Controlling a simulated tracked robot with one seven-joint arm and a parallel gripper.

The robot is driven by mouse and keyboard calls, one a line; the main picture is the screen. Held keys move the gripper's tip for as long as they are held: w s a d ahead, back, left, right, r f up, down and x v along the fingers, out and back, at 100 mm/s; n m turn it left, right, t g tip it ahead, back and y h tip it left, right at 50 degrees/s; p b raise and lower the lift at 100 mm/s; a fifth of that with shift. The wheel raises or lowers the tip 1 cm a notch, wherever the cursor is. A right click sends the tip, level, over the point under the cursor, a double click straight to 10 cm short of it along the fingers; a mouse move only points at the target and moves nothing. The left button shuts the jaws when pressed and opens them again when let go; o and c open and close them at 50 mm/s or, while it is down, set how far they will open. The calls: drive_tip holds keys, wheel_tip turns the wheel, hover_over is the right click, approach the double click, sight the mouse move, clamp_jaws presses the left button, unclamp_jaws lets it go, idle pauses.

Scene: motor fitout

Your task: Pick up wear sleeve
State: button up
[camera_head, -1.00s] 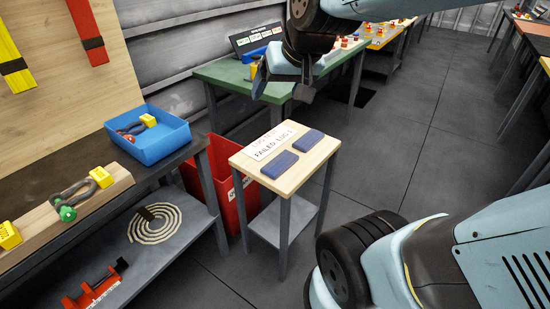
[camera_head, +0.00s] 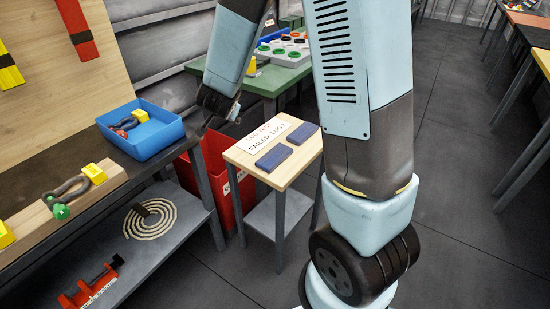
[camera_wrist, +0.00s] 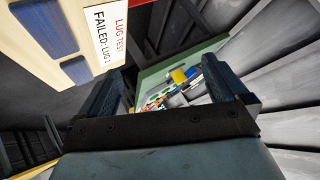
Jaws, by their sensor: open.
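I cannot tell for certain which thing is the wear sleeve. A tray of small red, green, white and orange round parts (camera_head: 287,49) stands on the green table (camera_head: 255,80). A yellow piece (camera_head: 251,67) stands near the tray. My gripper (camera_head: 225,108) hangs above and behind the small wooden stand, in front of the green table. In the wrist view, my gripper (camera_wrist: 167,88) has its two dark fingers spread with nothing between them. The green table (camera_wrist: 150,72), a yellow block (camera_wrist: 181,76) and coloured parts show beyond the fingers. My arm hides part of the green table.
The small wooden stand (camera_head: 290,165) bears two blue pads and a "FAILED: LUG 1" card (camera_head: 268,136). A red bin (camera_head: 218,165) stands beside it. A blue bin with a shackle (camera_head: 140,131) is on the left bench. The floor at right is open.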

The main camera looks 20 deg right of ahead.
wheel_tip(320, 180, down, 10)
drive_tip(key=d+f+m+h, duration=0.1)
drive_tip(key=d+m+h, duration=0.1)
drive_tip(key=h, duration=0.2)
drive_tip(key=m+g+h, duration=0.1)
drive_tip(key=g+h, duration=0.2)
drive_tip(key=h, duration=0.3)
approach(273, 156)
drive_tip(key=x, duration=0.3)
drive_tip(key=shift+d+f, duration=0.2)
drive_tip(key=shift+f, duration=0.05)
drive_tip(key=shift+x, duration=2.95)
drive_tip(key=shift+w+r, duration=0.1)
drive_tip(key=shift+r, duration=0.05)
drive_tip(key=shift+c, duration=0.4)
drive_tip(key=c, duration=0.8)
drive_tip(key=shift+c, duration=0.2)
